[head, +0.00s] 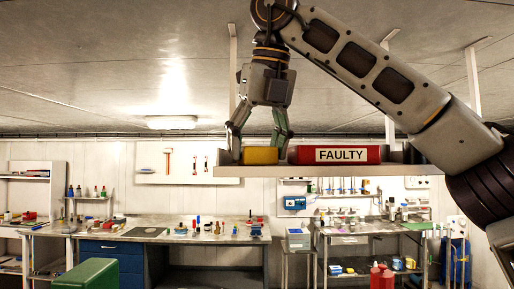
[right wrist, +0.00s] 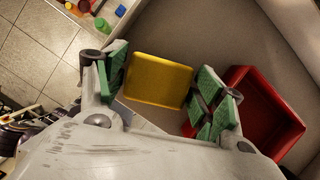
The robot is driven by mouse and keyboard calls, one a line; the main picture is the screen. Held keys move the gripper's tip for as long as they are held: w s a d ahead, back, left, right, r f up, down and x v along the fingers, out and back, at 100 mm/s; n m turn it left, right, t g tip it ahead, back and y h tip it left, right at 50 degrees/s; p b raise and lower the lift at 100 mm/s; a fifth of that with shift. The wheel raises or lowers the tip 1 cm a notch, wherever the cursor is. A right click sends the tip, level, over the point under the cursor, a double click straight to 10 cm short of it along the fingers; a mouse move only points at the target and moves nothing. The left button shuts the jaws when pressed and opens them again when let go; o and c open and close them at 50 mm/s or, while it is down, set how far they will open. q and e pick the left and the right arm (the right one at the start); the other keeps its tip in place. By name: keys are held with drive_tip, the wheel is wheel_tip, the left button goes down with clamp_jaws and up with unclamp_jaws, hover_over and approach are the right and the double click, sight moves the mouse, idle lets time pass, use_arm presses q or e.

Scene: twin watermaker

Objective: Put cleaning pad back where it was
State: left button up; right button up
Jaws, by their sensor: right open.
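The yellow cleaning pad (head: 260,156) lies on a hanging shelf (head: 300,171), just left of a red bin labelled FAULTY (head: 308,156). My right gripper (head: 258,146) reaches down from above, open, with one finger on each side of the pad. In the right wrist view the pad (right wrist: 158,80) lies between the green-padded fingers of the right gripper (right wrist: 161,88). A gap shows on the right side; the left finger is close to the pad, and I cannot tell whether it touches. My left gripper is not in view.
In the right wrist view the red bin (right wrist: 262,112) stands close beside the right finger. The grey shelf surface (right wrist: 215,35) is bare beyond the pad. Workbenches (head: 143,232) with small tools stand far below, and a green box (head: 92,275) is at lower left.

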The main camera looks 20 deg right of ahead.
drive_tip(key=v, duration=0.7)
idle(0.5)
idle(1.0)
